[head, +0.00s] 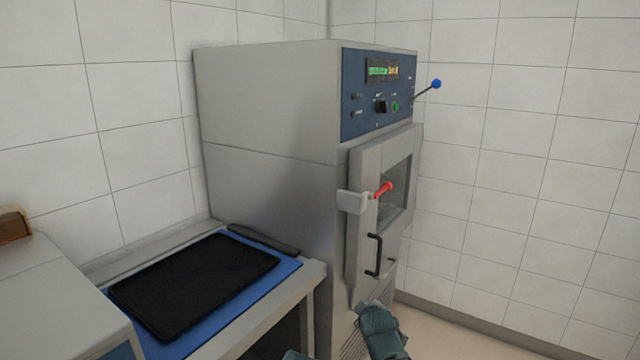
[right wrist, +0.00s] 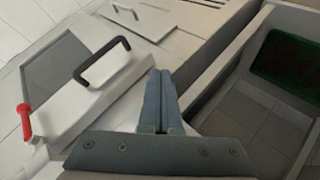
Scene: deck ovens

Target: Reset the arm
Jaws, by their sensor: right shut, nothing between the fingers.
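My right gripper (right wrist: 160,78) is shut and empty in the right wrist view. Its fingers point toward the front of the steel oven, beside the oven door (right wrist: 85,100) with its black handle (right wrist: 103,62). The fingertips look apart from the handle. In the head view a teal part of my arm shows at the bottom, low in front of the oven (head: 270,120); the fingers cannot be made out there. My left gripper is not in view.
The oven's red lever (head: 384,189) and black door handle (head: 374,255) stick out at its front, and a blue-knobbed lever (head: 428,89) at its upper right. Left of it, a black tray (head: 195,285) lies on a blue mat (head: 285,270). Floor at right is clear.

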